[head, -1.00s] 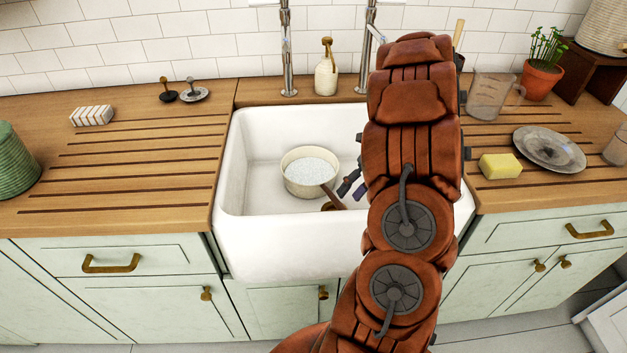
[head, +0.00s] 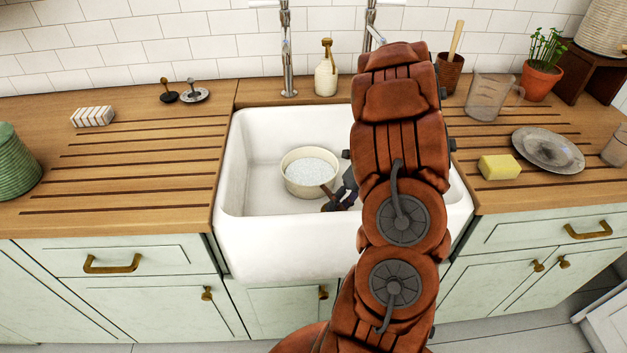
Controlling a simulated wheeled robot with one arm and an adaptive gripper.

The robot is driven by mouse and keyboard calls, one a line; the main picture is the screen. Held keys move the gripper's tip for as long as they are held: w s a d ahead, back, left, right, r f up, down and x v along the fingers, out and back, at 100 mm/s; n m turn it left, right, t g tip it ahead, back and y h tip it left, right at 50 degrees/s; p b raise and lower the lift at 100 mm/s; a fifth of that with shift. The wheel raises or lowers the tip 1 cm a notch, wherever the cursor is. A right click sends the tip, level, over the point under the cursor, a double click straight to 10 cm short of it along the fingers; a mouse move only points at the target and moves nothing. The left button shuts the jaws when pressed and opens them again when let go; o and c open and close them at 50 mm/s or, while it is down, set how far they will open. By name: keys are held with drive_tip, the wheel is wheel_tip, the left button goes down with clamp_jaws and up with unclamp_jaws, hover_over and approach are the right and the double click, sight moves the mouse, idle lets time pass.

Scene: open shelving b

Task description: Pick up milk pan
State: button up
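The milk pan (head: 300,185) is a cream pan with a speckled grey-white inside. It sits in the white sink (head: 255,240), left of my arm. Its dark brown handle (head: 328,193) points to the lower right. My gripper (head: 343,192) is at the handle's end, with its dark fingers partly visible at the left edge of my arm. My arm hides the rest of the gripper, so whether the fingers are open or closed on the handle does not show.
A soap bottle (head: 326,78) stands behind the sink between the tap pipes (head: 287,50). On the right counter are a yellow sponge (head: 500,167), a plate (head: 548,149), a glass jug (head: 489,97) and a potted plant (head: 541,80). A striped block (head: 92,116) lies on the left counter.

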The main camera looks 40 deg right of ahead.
clamp_jaws()
drive_tip(key=shift+r, duration=0.1)
idle(0.7)
